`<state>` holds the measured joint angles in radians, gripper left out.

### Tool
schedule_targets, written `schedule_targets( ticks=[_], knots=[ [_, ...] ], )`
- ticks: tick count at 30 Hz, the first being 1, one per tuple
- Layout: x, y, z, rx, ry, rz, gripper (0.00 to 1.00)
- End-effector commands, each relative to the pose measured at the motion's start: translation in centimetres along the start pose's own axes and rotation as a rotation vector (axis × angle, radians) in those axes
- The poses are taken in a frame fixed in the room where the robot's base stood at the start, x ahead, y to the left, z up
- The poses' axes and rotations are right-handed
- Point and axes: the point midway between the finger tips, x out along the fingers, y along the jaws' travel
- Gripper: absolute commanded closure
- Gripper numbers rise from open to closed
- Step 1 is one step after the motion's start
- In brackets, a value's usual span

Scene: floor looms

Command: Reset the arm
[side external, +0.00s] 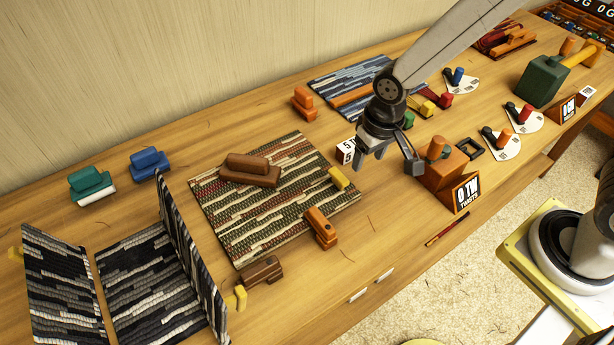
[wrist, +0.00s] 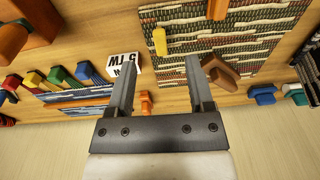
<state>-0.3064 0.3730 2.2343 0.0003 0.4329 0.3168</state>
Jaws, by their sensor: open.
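My gripper (side external: 388,160) hangs over the wooden table, right of the green-brown woven mat (side external: 240,226). Its fingers are apart with nothing between them. In the wrist view my gripper (wrist: 158,62) shows both fingers spread, with bare wood and part of the mat (wrist: 270,30) beyond. A small white block with black lettering (side external: 346,150) stands just left of the gripper, and it also shows in the wrist view (wrist: 123,65) beside a finger.
An orange block with a peg (side external: 446,172) and a black-and-orange sign (side external: 466,192) stand close right of the gripper. A brown handled block (side external: 250,171) and yellow piece (side external: 339,178) lie on the mat. A blue striped mat (side external: 335,80) lies behind. Dark woven panels (side external: 60,285) stand front left.

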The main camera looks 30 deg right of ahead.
Motion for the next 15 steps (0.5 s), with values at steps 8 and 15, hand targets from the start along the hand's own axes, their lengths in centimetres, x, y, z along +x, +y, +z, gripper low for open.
schedule_targets(
  ticks=[8, 15],
  knots=[
    [-3.8, 6.9, 2.6, -0.001, 0.082, 0.008, 0.32],
    [-5.2, 10.2, 4.9, -0.009, 0.126, 0.025, 0.32]
  ],
)
